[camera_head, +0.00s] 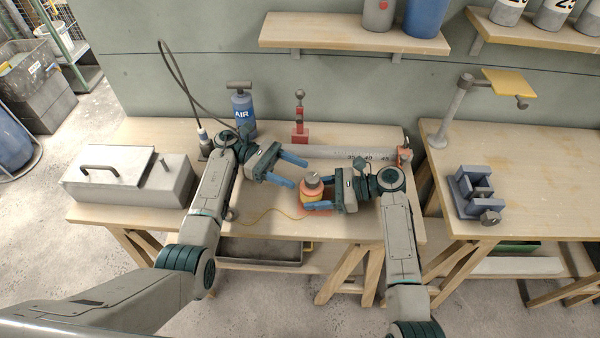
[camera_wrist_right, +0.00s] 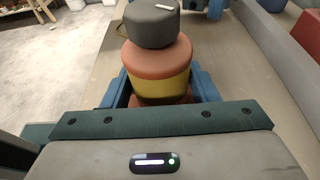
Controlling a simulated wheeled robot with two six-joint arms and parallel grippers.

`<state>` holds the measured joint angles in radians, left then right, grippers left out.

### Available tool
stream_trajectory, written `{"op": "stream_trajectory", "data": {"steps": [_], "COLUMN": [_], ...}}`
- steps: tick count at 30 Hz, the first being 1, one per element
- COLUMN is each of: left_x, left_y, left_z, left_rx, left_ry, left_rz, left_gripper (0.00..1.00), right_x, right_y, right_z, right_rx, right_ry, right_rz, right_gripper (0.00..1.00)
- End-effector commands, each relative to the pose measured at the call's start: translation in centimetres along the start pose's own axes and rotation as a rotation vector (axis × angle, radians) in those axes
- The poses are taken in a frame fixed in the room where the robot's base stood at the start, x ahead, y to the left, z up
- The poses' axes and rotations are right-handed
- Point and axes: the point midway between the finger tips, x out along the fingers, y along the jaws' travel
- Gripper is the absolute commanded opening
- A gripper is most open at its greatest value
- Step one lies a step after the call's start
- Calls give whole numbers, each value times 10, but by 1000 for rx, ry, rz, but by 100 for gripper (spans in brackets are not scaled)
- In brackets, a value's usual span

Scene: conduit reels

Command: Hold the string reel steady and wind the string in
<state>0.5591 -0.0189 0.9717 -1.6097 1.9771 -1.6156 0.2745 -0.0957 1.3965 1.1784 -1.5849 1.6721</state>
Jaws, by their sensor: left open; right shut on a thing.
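The string reel (camera_head: 312,188) stands upright on the wooden workbench, with an orange body, a yellow band of string and a grey knob on top. In the right wrist view the reel (camera_wrist_right: 158,62) sits between the blue fingers, with its grey knob (camera_wrist_right: 152,22) above. My right gripper (camera_head: 318,206) is shut on the reel low on its body, from the right. My left gripper (camera_head: 290,171) is open and empty, just up and left of the reel, apart from it. A thin yellow string (camera_head: 262,215) trails left from the reel across the bench.
A grey toolbox (camera_head: 125,180) is at the bench's left. A blue air pump (camera_head: 243,112), a red stand (camera_head: 300,130) and a grey marked rail (camera_head: 345,153) are at the back. A blue vise (camera_head: 476,190) is on the right bench. The front middle is mostly clear.

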Motion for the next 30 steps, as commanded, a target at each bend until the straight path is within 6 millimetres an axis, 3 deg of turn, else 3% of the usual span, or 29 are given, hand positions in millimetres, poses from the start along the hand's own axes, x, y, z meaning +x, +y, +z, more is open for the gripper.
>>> {"op": "stream_trajectory", "data": {"steps": [9,21,26,30], "left_x": [-13,-26,-24,-12], "left_y": [-30,-78,-79,-68], "left_z": [-23,-2,2,3], "left_rx": [-12,-3,-1,0], "left_ry": [32,3,-7,-10], "left_rz": [364,713,744,746], "left_gripper": [56,56,56,56], "right_x": [0,0,0,0], "right_y": [0,0,0,0], "right_z": [-1,0,0,0], "right_rx": [1,0,0,0], "right_ry": [1,1,0,0], "right_rz": [0,0,0,0], "right_gripper": [41,41,41,41]}}
